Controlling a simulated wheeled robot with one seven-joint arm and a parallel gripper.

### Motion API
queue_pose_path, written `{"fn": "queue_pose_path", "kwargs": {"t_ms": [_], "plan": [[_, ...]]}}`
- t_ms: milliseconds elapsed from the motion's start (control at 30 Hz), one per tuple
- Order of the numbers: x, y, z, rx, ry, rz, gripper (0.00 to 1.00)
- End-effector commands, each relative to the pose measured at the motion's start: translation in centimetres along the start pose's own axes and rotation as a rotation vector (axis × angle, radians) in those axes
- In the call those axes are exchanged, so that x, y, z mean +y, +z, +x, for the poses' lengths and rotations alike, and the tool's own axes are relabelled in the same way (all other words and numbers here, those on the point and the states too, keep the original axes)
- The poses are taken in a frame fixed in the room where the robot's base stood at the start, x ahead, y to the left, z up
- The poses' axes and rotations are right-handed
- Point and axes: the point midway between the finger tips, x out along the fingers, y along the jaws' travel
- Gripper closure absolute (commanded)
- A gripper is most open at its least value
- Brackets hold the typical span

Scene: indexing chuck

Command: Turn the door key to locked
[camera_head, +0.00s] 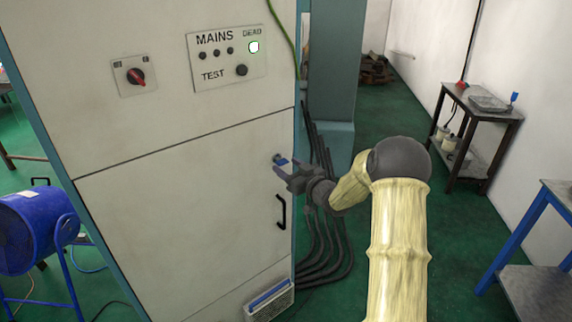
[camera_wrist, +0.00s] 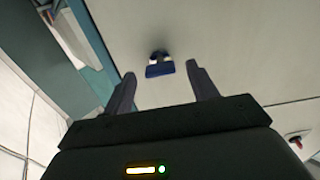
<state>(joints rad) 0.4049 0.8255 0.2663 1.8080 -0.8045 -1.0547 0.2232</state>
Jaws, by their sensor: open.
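The door key (camera_head: 281,162) has a blue head and sits in a round lock on the pale cabinet door, near its right edge. In the wrist view the key (camera_wrist: 160,69) lies ahead, between the two fingers and a little beyond their tips. Its blue head looks wide and flat there. My gripper (camera_head: 285,172) is open at the door, close to the key, and partly covers it in the head view. In the wrist view my gripper (camera_wrist: 158,78) is empty, with a finger on each side of the key. I cannot tell whether a finger touches the door.
A black door handle (camera_head: 281,212) is just below the key. A red rotary switch (camera_head: 136,76) and a MAINS panel (camera_head: 227,58) are above the door. Black cables (camera_head: 325,240) run beside the cabinet's right edge. A blue fan (camera_head: 35,225) stands left.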

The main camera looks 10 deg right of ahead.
Motion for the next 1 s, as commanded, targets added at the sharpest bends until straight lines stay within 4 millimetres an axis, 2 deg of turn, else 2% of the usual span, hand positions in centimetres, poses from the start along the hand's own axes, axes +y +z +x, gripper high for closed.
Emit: {"fn": "queue_pose_path", "kwargs": {"t_ms": [133,433,467,600,700,1000], "plan": [[0.0,0.0,1.5,0.001,-0.001,0.000,0.42],[0.0,0.0,1.8,0.000,0.000,0.000,0.42],[0.0,0.0,1.8,0.000,0.000,0.000,0.44],[0.0,0.0,1.7,0.000,0.000,0.000,0.71],[0.0,0.0,1.7,0.000,0.000,0.000,0.87],[0.0,0.1,1.7,0.001,0.000,-0.024,0.86]]}}
